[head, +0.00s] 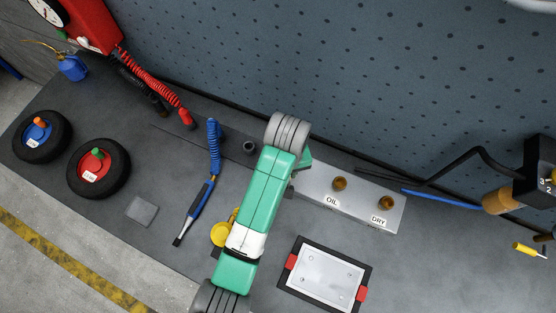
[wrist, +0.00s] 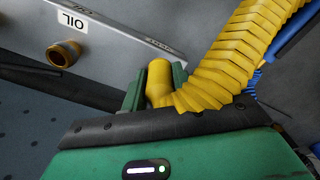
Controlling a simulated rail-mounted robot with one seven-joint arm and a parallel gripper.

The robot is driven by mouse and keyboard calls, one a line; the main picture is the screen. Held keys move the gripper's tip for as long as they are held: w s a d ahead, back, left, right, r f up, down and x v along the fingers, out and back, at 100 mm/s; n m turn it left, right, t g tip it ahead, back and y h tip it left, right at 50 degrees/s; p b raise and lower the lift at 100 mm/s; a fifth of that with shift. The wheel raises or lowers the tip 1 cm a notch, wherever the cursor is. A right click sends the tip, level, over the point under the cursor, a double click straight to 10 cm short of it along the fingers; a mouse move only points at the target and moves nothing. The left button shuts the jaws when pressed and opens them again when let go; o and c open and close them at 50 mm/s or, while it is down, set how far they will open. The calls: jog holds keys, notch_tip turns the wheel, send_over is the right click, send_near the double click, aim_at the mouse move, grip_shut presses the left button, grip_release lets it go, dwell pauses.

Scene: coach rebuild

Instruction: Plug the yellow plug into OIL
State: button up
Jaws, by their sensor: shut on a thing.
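My gripper (wrist: 158,88) is shut on the yellow plug (wrist: 158,80), with a green finger on either side of it. A thick ribbed yellow hose (wrist: 232,55) runs from the plug to the upper right in the wrist view. The brass OIL socket (wrist: 62,53) sticks out of a grey metal block, to the left of the plug and apart from it. Its OIL label (wrist: 68,20) appears upside down there. In the head view the OIL socket (head: 340,183) is on the block, right of my arm. My arm hides the plug there.
The grey block (head: 311,180) also carries a brass DRY socket (head: 386,203). A framed plate (head: 325,274) with red clamps lies in front. A blue coiled hose (head: 213,135) and a yellow piece (head: 221,233) lie left of my arm. A perforated wall (head: 400,80) rises behind.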

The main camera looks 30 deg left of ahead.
jog(key=shift+r+p, duration=2.5)
jog(key=shift+p, duration=0.45)
jog(key=shift+f, duration=0.1)
